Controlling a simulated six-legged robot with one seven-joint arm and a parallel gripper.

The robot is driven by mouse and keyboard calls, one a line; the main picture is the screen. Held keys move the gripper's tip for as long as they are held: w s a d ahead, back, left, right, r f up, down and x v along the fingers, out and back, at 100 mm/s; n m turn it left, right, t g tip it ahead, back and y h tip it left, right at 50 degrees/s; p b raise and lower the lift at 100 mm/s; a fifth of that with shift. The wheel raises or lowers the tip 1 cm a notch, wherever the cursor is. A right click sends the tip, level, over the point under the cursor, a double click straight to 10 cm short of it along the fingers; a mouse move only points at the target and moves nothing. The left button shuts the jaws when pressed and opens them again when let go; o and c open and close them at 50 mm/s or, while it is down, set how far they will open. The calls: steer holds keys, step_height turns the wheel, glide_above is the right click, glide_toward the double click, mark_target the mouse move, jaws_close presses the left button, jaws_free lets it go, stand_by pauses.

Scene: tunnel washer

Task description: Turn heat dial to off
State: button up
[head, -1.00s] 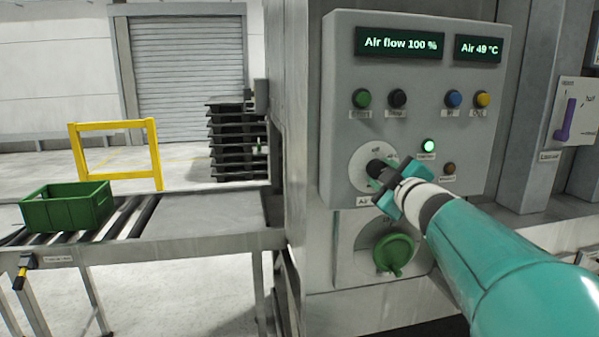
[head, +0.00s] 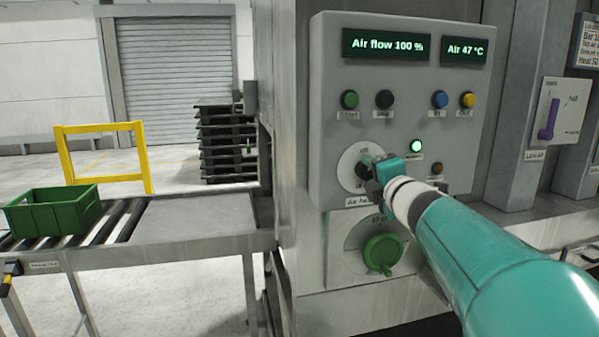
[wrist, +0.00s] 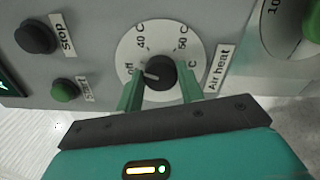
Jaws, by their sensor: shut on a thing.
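The heat dial is a black knob (wrist: 162,68) on a round white plate (wrist: 127,50) labelled "Air heat" in the wrist view. Its white pointer mark faces left, at about the "off" label. The "40 C" and "50 C" labels lie further around the plate. In the head view the knob (head: 362,171) is partly hidden by my gripper (head: 376,168). My teal gripper (wrist: 160,88) has one finger on each side of the knob and is shut on it.
The panel's displays (head: 386,45) read "Air flow 100 %" and "Air 47 °C". A green knob (head: 383,252) sits below the dial. Several buttons and a lit green lamp (head: 416,146) are nearby. A green crate (head: 55,212) stands on the roller conveyor at left.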

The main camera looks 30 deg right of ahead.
steer(key=n, duration=0.3)
steer(key=shift+a+n, duration=0.15)
steer(key=shift+n, duration=0.15)
stand_by(0.3)
steer(key=o, duration=0.8)
steer(key=shift+o, duration=0.9)
steer(key=v, duration=1.3)
steer(key=shift+s, duration=0.35)
